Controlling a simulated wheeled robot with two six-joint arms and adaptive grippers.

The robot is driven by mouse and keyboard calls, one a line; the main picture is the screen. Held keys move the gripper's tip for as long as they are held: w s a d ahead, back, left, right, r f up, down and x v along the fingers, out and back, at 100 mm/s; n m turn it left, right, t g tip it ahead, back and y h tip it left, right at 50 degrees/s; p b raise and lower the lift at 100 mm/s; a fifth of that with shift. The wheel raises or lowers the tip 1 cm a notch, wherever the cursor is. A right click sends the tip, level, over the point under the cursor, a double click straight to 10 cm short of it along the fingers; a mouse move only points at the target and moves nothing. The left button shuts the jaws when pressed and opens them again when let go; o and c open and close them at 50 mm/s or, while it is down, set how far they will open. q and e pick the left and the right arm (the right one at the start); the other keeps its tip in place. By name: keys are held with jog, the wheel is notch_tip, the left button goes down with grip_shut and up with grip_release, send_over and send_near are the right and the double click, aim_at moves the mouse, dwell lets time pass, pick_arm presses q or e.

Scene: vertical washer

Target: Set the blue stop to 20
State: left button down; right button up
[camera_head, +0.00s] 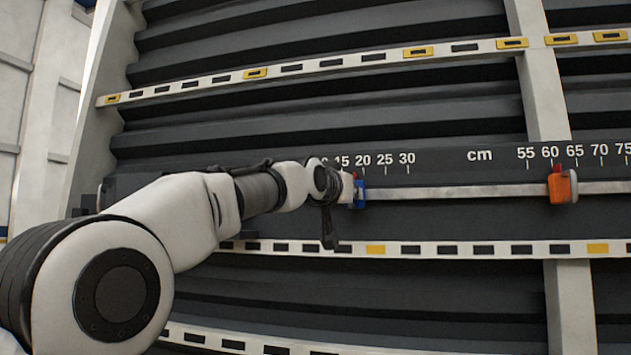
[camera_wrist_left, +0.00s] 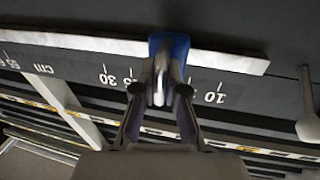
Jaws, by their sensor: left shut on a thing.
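The blue stop (camera_head: 360,192) sits on the metal rail (camera_head: 450,193) below the scale, near the 20 mark. In the head view its visible part is just left of or under the 20 mark; the exact reading cannot be told. My left gripper (camera_head: 345,188) is at the stop, covering its left part. In the left wrist view, the scale is upside down and the blue stop (camera_wrist_left: 172,43) lies behind a metal handle (camera_wrist_left: 160,80). My left gripper's fingers (camera_wrist_left: 160,92) close on this handle and hide nearby numbers. My right gripper is not in view.
An orange stop (camera_head: 562,186) sits on the same rail near 60. The rail between the stops is clear. Slotted strips (camera_head: 450,250) run above and below. A pale knob (camera_wrist_left: 309,128) stands at the right in the left wrist view.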

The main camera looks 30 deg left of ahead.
pick_arm(q)
jog(key=shift+w+d+r, duration=0.15)
jog(key=shift+d+r, duration=0.05)
jog(key=shift+d, duration=0.75)
jog(key=c, duration=1.2)
grip_release()
jog(key=shift+a, duration=0.2)
jog(key=shift+f, duration=0.1)
